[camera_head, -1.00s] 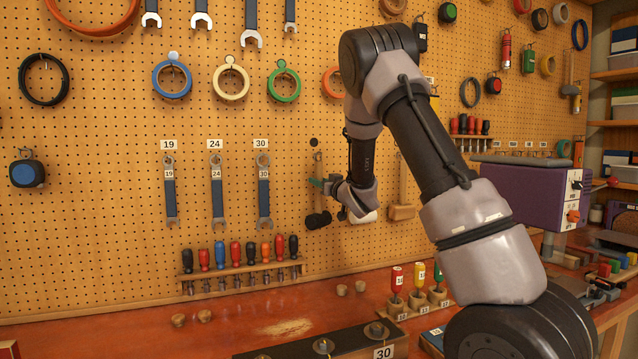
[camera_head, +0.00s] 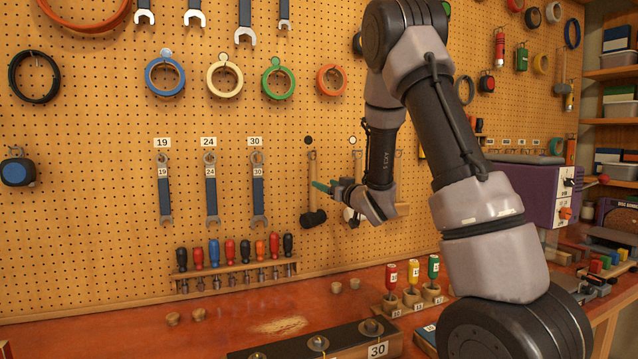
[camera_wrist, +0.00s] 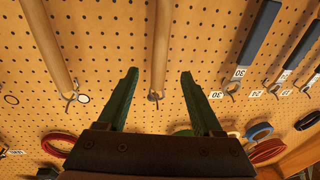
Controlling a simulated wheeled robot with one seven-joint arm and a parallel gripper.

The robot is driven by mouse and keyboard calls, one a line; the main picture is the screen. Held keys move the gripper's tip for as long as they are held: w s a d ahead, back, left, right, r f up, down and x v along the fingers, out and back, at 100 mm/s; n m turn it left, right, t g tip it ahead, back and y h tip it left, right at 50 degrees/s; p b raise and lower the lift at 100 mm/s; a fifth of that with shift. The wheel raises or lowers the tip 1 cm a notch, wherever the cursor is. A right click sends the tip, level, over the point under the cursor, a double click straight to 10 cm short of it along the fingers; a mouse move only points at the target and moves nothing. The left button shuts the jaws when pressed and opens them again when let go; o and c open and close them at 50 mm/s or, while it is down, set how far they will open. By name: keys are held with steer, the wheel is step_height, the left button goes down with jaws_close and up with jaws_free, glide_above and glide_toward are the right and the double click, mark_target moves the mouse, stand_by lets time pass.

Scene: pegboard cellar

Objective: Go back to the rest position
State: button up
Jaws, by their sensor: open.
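My gripper (camera_head: 328,187) is in front of the pegboard, beside the hanging mallets, with its green fingers pointing left in the head view. In the wrist view the gripper (camera_wrist: 158,85) shows its two green fingers spread apart with nothing held between them. A wooden mallet handle (camera_wrist: 160,45) hangs from a peg beyond the gap between the fingers. The dark-headed mallet (camera_head: 312,217) hangs on the board just left of the fingers. Whether the fingers touch the handle cannot be told.
Wrenches (camera_head: 211,190) hang on the pegboard (camera_head: 100,130) to the left, above a rack of screwdrivers (camera_head: 240,270). A purple machine (camera_head: 530,190) stands at the right.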

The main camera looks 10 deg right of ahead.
steer(key=s+d+r+m+g+h, duration=0.3)
steer(key=s+d+r+m+h, duration=0.35)
steer(key=s+d, duration=0.35)
steer(key=s+a+g+y, duration=0.1)
steer(key=s+a+g, duration=0.2)
steer(key=s, duration=1.1)
steer(key=s+a+f+m+g+y, duration=0.1)
steer(key=s+a+g, duration=0.2)
steer(key=s, duration=1.1)
steer(key=shift+a+g, duration=0.25)
steer(key=shift+g, duration=0.55)
steer(key=shift+m, duration=0.25)
